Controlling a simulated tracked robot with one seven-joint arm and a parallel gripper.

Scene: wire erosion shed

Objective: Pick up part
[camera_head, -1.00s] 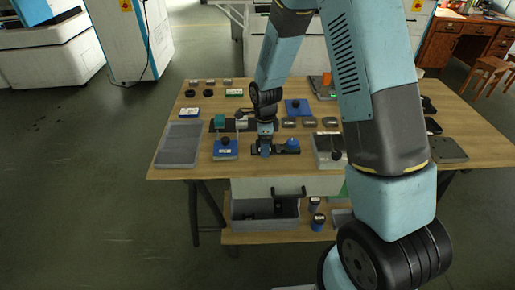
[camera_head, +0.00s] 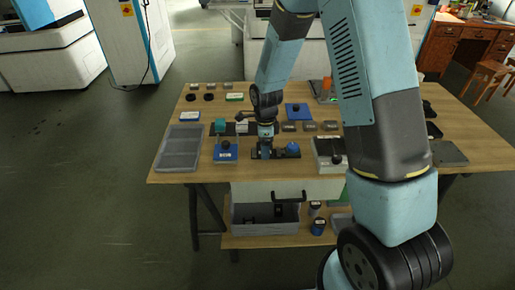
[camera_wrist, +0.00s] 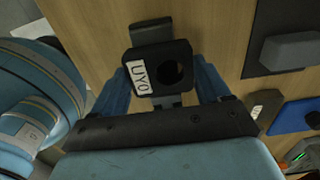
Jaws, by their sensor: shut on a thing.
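The part is a black block (camera_wrist: 148,56) with a round hole and a white lettered label, which I take to be the part of the task. In the wrist view it sits between the blue fingers of my gripper (camera_wrist: 164,86), which is shut on it. In the head view my gripper (camera_head: 265,153) is low over the front middle of the wooden table. The part is too small and dark to make out there. I cannot tell whether it touches the table.
A blue block (camera_head: 225,154) and a grey tray (camera_head: 178,161) lie to the left, a grey box (camera_head: 327,161) to the right. Small grey blocks (camera_head: 308,126) lie behind. Bare wood shows between them.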

